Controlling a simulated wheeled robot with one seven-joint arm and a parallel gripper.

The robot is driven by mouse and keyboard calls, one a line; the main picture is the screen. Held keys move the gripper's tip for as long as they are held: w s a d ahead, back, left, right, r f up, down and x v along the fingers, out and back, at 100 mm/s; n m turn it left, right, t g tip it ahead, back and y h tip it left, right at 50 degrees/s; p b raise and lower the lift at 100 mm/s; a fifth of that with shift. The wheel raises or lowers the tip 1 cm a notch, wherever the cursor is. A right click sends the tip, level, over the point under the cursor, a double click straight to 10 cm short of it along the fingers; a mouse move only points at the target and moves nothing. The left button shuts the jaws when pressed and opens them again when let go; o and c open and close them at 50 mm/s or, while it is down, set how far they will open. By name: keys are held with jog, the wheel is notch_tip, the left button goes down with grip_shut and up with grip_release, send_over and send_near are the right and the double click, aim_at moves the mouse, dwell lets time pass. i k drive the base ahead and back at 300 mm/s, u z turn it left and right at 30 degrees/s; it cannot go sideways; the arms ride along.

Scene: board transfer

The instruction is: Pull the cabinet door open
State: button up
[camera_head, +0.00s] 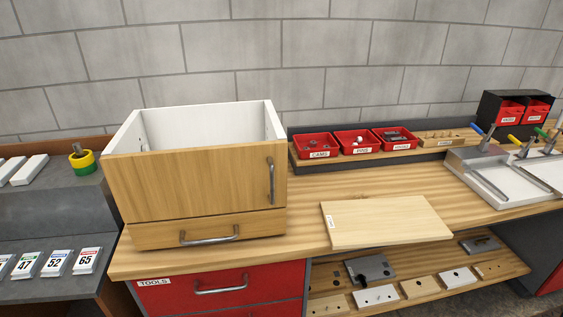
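The cabinet (126,143) is an open-topped box with white inner walls, standing on the left part of the wooden workbench. Its wooden door (200,185) faces me and looks closed. A vertical metal door handle (271,181) sits near the door's right edge. Below the door is a wooden drawer front (158,236) with a horizontal metal handle (209,236); it looks shut. My gripper is not in view, and nothing touches the door.
A pale board (385,221) lies on the bench (305,240) right of the cabinet. Red bins (320,146) line the back. A red drawer labelled TOOLS (222,289) is under the bench. A grey side table (50,215) with a tape roll (82,160) stands left.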

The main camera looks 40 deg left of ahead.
aim_at(195, 181)
jog(key=u, duration=1.7)
jog(key=k, duration=0.55)
jog(key=z, duration=0.9)
jog(key=i, duration=0.6)
jog(key=u, duration=0.7)
jog(key=i, duration=0.55)
jog(key=u, duration=0.6)
